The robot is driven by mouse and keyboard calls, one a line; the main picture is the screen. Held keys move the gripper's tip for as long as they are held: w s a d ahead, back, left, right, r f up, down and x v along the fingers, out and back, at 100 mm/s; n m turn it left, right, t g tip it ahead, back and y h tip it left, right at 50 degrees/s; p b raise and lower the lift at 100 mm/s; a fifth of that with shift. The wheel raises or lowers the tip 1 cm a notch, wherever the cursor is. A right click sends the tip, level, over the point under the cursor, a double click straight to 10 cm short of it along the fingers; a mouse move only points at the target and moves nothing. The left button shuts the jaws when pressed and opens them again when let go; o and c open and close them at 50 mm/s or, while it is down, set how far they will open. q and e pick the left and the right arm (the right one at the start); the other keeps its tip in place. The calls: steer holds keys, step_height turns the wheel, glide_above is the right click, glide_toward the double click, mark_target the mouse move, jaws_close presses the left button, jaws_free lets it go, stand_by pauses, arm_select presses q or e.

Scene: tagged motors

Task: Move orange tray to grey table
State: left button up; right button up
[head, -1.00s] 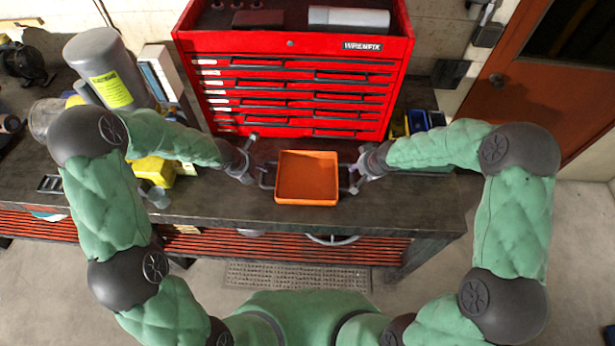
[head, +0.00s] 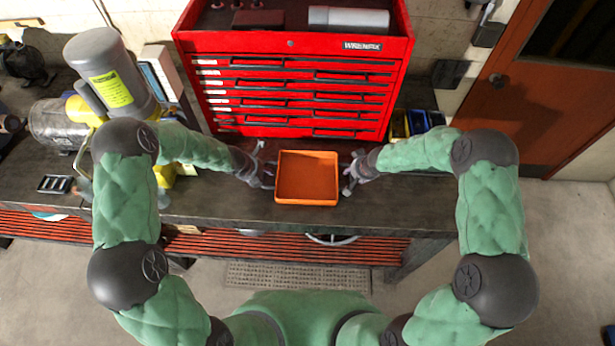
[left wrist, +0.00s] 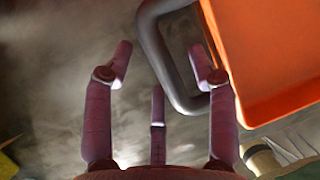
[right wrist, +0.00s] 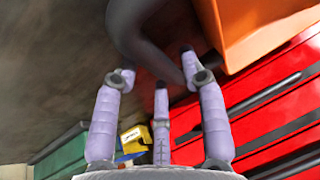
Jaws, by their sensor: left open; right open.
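The orange tray (head: 307,178) sits flat on a dark grey workbench (head: 225,206), in front of the red tool chest. No second table shows. My left gripper (head: 267,174) is open at the tray's left side. In the left wrist view its spread fingers (left wrist: 160,65) are at the tray's dark handle (left wrist: 157,50), which passes between the fingertips in the picture. My right gripper (head: 349,180) is open at the tray's right side. In the right wrist view its fingers (right wrist: 157,75) are around or just short of the other dark handle (right wrist: 130,35); contact is unclear.
The red tool chest (head: 290,100) stands close behind the tray. A grey cylinder machine with a yellow label (head: 110,85) stands at the left. Small yellow and blue bins (head: 417,122) are at the back right. The bench front beside the tray is clear.

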arm_select(q)
steer(key=c, duration=0.6)
arm_select(e)
steer(key=c, duration=0.6)
arm_select(q)
jaws_close()
arm_select(e)
jaws_close()
arm_select(q)
steer(key=shift+r, duration=0.15)
arm_select(e)
steer(key=shift+r, duration=0.15)
